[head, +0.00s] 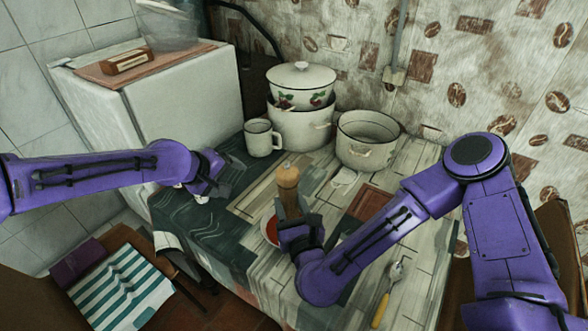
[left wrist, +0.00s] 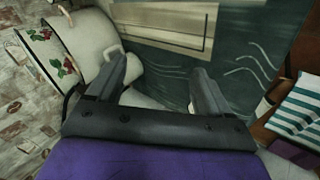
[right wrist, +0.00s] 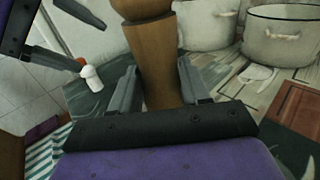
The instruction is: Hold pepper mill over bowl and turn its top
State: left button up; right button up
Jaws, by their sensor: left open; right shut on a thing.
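The wooden pepper mill (head: 288,178) stands upright in my right gripper (head: 291,210). In the right wrist view the mill's brown body (right wrist: 150,50) is between the two fingers (right wrist: 158,78), which are shut on it. The bowl (head: 271,230), with a red inside, shows only in part on the table, just left of and below the mill; my right gripper hides the rest. My left gripper (head: 214,178) is open, left of the mill near the table's left edge. In the left wrist view its fingers (left wrist: 160,72) are apart with no mill between them.
A white mug (head: 262,138), an open pot (head: 367,140) and stacked enamel pots (head: 300,105) stand at the back. A small white shaker (right wrist: 92,78) is near my left gripper.

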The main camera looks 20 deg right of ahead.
pick_arm(q)
jog(key=a+m+t, duration=0.1)
jog(key=m, duration=0.2)
jog(key=m+h, duration=1.1)
jog(key=m, duration=0.5)
send_near(294, 170)
jog(key=shift+g, duration=0.3)
jog(key=x, duration=0.3)
jog(key=w+x, duration=0.1)
jog(key=x, duration=0.3)
jog(key=f+x, duration=0.1)
jog(key=x, duration=0.3)
jog(key=shift+w+a+f, duration=0.1)
jog(key=shift+w+a, duration=0.1)
jog(key=shift+a, duration=0.05)
jog(key=c, duration=1)
